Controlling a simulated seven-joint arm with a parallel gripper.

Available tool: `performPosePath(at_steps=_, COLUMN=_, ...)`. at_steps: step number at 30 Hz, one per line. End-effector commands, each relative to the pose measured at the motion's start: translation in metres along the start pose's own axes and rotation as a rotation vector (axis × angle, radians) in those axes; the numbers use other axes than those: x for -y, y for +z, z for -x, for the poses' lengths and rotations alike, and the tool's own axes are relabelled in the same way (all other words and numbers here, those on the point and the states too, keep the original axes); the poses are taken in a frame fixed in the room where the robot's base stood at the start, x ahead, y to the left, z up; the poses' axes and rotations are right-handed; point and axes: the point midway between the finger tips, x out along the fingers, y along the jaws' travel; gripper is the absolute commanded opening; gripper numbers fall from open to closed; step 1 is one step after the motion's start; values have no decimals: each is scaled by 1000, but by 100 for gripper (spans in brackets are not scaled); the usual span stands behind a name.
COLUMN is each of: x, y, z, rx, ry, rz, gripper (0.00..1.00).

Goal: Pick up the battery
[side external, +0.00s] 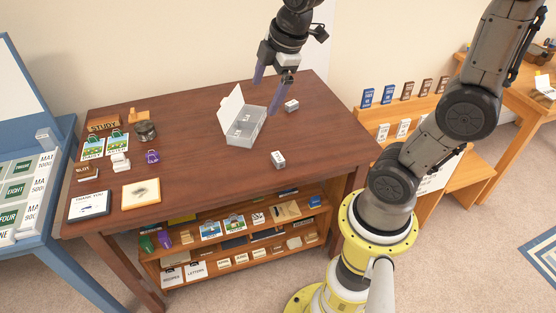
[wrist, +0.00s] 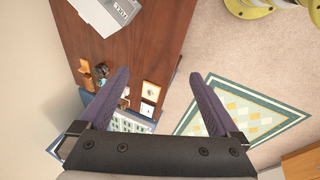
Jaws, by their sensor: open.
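No object can be told for certain as the battery. Two small pale blocks lie on the brown table: one with a dark marking (side external: 278,160) near the front edge, and one (side external: 291,105) right of my gripper. Either may be the battery; they are too small to tell. My gripper (side external: 267,92) is open and empty, above the table's back part, near a grey box with its lid raised (side external: 245,128). In the wrist view my gripper (wrist: 160,76) has its purple fingers spread with nothing between them. The grey box (wrist: 104,18) shows at the top there; I make out neither block.
The table (side external: 200,160) is clear around the marked block. Signs, a dark jar (side external: 145,131), a small purple bag (side external: 152,156) and framed cards fill its left side. Shelves below hold several small goods. A wooden rack (side external: 420,115) stands to the right.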

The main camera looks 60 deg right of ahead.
Motion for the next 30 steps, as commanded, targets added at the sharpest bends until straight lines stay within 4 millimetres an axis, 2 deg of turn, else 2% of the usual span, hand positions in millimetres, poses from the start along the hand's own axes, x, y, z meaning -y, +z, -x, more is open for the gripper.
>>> performPosePath(at_steps=1, x=-14, y=7, z=-22, rx=33, ry=-39, rz=32, gripper=98)
performPosePath(at_steps=6, x=-42, y=38, z=-89, rx=102, ry=-159, rz=94, gripper=98)
performPosePath(at_steps=9, x=-46, y=60, z=-123, rx=132, ry=-229, rz=62, gripper=98)
performPosePath(at_steps=12, x=-42, y=80, z=-147, rx=156, ry=-288, rz=15, gripper=98)
performPosePath(at_steps=15, x=-35, y=93, z=-159, rx=170, ry=-328, rz=-15, gripper=98)
performPosePath(at_steps=20, x=-30, y=101, z=-172, rx=176, ry=-339, rz=-33, gripper=98)
performPosePath(at_steps=30, x=-9, y=110, z=-227, rx=175, ry=-339, rz=-31, gripper=98)
